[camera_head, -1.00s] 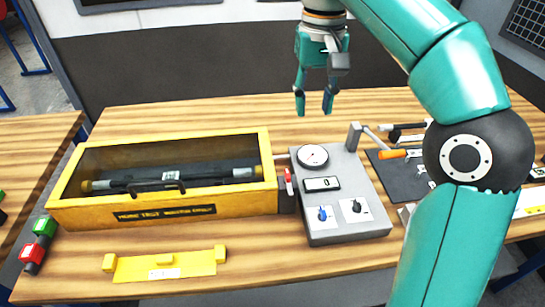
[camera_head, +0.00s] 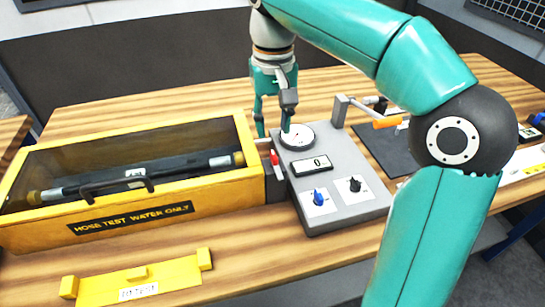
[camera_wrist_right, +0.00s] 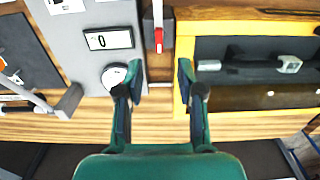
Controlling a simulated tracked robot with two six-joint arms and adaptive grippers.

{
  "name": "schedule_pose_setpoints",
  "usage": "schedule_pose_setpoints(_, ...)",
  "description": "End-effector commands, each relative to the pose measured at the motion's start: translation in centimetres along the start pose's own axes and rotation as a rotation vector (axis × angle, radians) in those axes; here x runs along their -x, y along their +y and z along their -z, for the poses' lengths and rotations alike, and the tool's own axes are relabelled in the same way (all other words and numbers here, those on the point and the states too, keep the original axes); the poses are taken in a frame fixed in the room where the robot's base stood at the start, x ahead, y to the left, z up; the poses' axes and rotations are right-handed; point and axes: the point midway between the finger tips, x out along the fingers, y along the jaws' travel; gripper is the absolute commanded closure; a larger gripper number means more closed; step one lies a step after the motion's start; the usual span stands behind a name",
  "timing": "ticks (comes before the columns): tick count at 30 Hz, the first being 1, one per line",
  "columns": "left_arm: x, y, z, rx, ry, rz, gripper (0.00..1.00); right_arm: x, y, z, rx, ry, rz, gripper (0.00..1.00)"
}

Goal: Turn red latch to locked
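The red latch (camera_head: 274,158) is a small red lever on a dark block (camera_head: 276,186) between the yellow test box (camera_head: 140,215) and the grey panel (camera_head: 345,200). In the right wrist view the red latch (camera_wrist_right: 158,40) stands upright in the picture, ahead of and between the fingers. My right gripper (camera_head: 273,132) is open and empty, pointing down just behind the latch, and does not appear to touch it. Its two spread fingers show in the right wrist view (camera_wrist_right: 160,80). My left gripper is not in view.
The grey panel carries a round gauge (camera_head: 297,136), a counter reading 0 (camera_head: 311,166), a blue knob (camera_head: 318,197) and a black knob (camera_head: 354,184). A yellow plate (camera_head: 137,283) lies in front.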

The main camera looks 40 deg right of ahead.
Motion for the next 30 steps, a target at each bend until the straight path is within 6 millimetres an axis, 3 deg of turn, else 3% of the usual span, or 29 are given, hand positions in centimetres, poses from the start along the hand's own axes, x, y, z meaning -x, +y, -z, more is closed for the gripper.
schedule_pose_setpoints(1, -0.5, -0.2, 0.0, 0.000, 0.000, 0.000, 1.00, -1.5, 0.1, -0.1, -0.001, -0.003, -0.002, 0.62)
schedule_pose_setpoints(6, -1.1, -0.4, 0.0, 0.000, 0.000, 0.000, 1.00, -4.7, 0.1, -0.1, -0.001, -0.001, -0.001, 0.62)
schedule_pose_setpoints(12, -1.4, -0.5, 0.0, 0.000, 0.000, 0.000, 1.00, -7.2, 0.1, 0.0, -0.002, -0.001, -0.001, 0.62)
schedule_pose_setpoints(25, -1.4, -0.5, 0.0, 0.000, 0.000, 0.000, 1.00, -8.1, 0.1, 0.0, -0.003, 0.002, 0.001, 0.62)
schedule_pose_setpoints(30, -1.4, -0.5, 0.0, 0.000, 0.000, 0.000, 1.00, -8.1, 0.1, 0.0, -0.003, 0.001, 0.000, 0.91)
